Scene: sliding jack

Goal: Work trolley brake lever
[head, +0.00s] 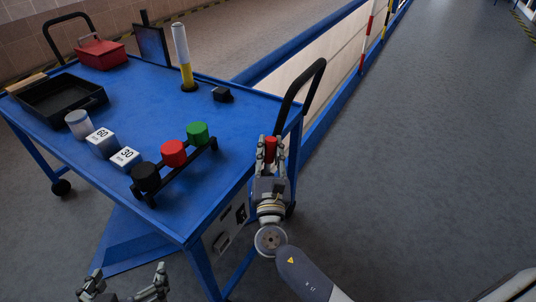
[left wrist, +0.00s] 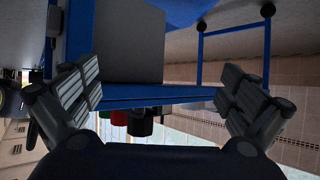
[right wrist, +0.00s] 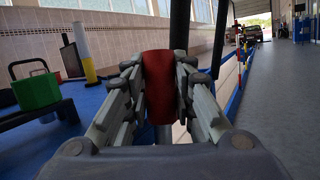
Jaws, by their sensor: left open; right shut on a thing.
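The blue trolley (head: 160,150) fills the left half of the head view. The brake lever shows as a red grip (head: 271,146) beside the trolley's right end, near its black push handle (head: 308,82). My right gripper (head: 270,155) is shut on this red grip, and the right wrist view shows the red part (right wrist: 158,85) between the fingers. The lever's lower part is hidden by my gripper. My left gripper (head: 128,282) is open and empty at the bottom of the head view, in front of the trolley. Its spread fingers (left wrist: 160,88) also show in the left wrist view.
On the trolley top are a rack with black, red and green knobs (head: 173,153), blocks marked 60 (head: 101,142) and 30 (head: 125,158), a black tray (head: 60,101), a red box (head: 101,54) and a yellow-white cylinder (head: 183,58). The floor at right is clear.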

